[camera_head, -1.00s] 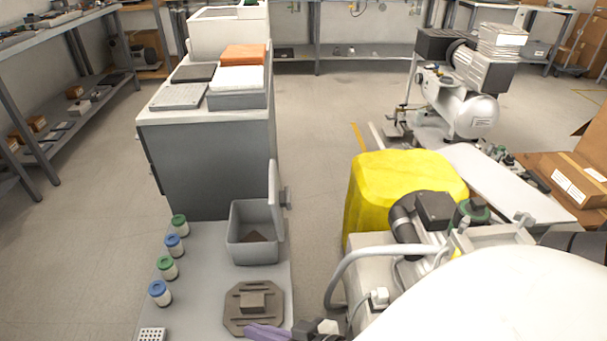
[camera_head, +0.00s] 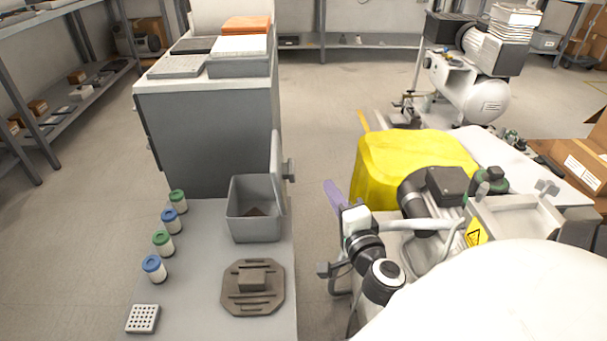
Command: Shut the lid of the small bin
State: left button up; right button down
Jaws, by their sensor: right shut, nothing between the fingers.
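The small grey bin (camera_head: 254,228) stands on the near bench, with a small dark brown piece inside. Its lid (camera_head: 277,172) is open, standing upright along the bin's right side, with a small handle (camera_head: 289,171) facing right. My right gripper (camera_head: 331,186), with purple fingers, is shut and empty. It is to the right of the lid, beyond the bench's right edge, with a gap between it and the lid handle. My left gripper is not in view.
A brown fixture block (camera_head: 253,304) lies in front of the bin. Several capped jars (camera_head: 163,243) line the bench's left side, near a perforated block (camera_head: 143,319). A grey cabinet (camera_head: 208,140) stands behind.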

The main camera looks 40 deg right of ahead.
aim_at(285, 171)
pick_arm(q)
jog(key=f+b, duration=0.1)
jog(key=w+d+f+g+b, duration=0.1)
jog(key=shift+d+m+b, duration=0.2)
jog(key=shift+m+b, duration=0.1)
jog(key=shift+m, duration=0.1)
pick_arm(e)
jog(key=w, duration=0.9)
jog(key=shift+w+d+f, duration=0.2)
jog(key=shift+w+f, duration=0.15)
jog(key=shift+w, duration=0.05)
